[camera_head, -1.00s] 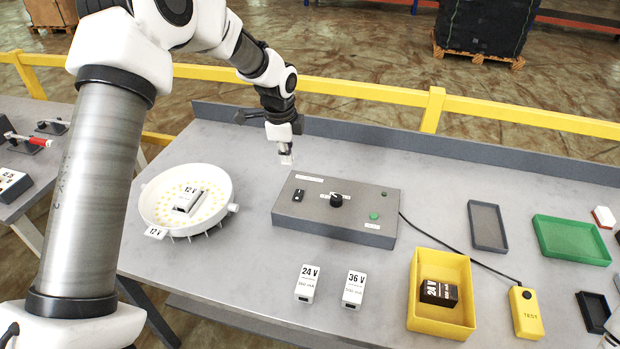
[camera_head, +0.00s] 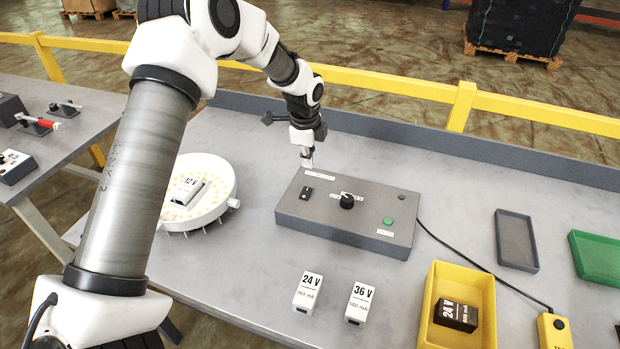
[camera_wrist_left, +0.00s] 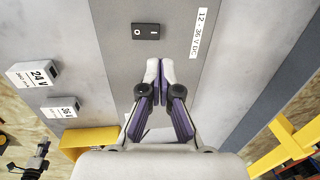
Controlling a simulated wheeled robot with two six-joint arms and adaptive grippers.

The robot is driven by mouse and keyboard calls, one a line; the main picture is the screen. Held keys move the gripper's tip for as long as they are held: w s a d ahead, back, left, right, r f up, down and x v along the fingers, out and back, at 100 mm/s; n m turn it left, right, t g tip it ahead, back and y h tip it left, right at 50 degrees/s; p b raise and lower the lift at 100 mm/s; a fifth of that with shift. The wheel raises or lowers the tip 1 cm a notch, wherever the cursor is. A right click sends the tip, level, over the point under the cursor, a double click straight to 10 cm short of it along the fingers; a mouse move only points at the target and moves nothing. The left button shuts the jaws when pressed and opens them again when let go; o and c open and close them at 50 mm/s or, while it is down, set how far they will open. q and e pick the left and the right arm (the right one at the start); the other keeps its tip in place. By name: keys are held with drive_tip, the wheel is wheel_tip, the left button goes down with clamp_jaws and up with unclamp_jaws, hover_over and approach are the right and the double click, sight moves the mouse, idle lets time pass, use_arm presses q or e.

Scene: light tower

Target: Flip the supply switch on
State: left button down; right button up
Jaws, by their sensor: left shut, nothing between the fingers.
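The supply switch is a small black rocker (camera_head: 306,192) at the left end of the top of a grey control box (camera_head: 345,225). It also shows in the left wrist view (camera_wrist_left: 146,30), where it carries a circle and a line mark. My left gripper (camera_head: 307,164) is shut and empty, pointing down at the box's back edge, behind the switch. In the left wrist view its fingertips (camera_wrist_left: 160,66) are together, below the switch in the picture and apart from it. Which side of the rocker is pressed is too small to tell. My right gripper is not in view.
The box also has a black knob (camera_head: 347,201) and a green button (camera_head: 388,221). A white round lamp (camera_head: 225,180) stands to the left. White 24 V (camera_head: 309,292) and 36 V (camera_head: 360,303) blocks stand in front. A yellow bin (camera_head: 432,325) is at right.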

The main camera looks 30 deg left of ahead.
sight(308, 191)
use_arm(q)
drive_tip(key=f, duration=0.2)
drive_tip(key=f+p, duration=0.1)
drive_tip(key=f, duration=0.2)
drive_tip(key=w+f+p, duration=0.1)
drive_tip(key=f, duration=0.2)
drive_tip(key=shift+a, duration=0.15)
drive_tip(key=shift+f+p, duration=0.3)
drive_tip(key=shift+w+f+b, duration=0.1)
drive_tip(key=shift+f+b, duration=0.5)
drive_tip(key=shift+b, duration=0.25)
drive_tip(key=shift+r, duration=0.2)
drive_tip(key=shift+s+r+p, duration=0.15)
drive_tip(key=shift+s+p, duration=0.1)
drive_tip(key=shift+p, duration=0.45)
drive_tip(key=shift+s+r, duration=0.15)
drive_tip(key=shift+s, duration=0.3)
